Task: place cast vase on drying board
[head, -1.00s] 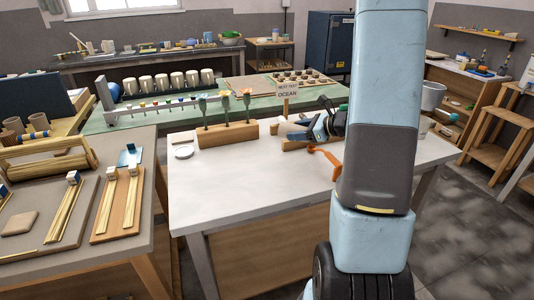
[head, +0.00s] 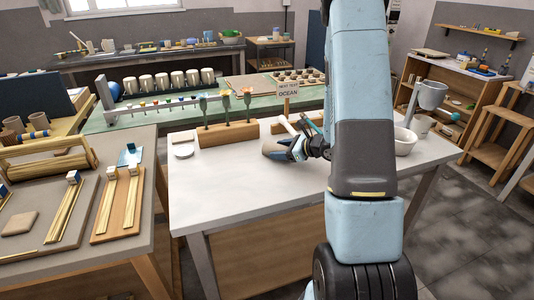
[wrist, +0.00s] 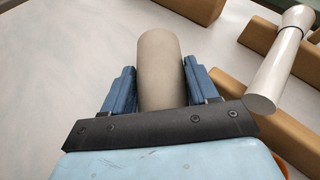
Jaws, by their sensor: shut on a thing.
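The cast vase (wrist: 160,62) is a plain grey-beige, rounded cylinder in the wrist view. My gripper (wrist: 158,88) is shut on it, with one blue finger on each side. In the head view my gripper (head: 290,148) is over the white table, and the pale vase (head: 272,147) shows at its left end. I cannot tell whether the vase touches the table. A flat tan board (head: 244,88) lies on the green bench behind; I cannot tell whether it is the drying board.
A wooden block with several upright tools (head: 228,133) stands behind my gripper. A white cylinder (wrist: 281,55) lies across wooden blocks to the right. A white bowl (head: 404,141) stands at the table's right. The front left of the white table (head: 215,185) is clear.

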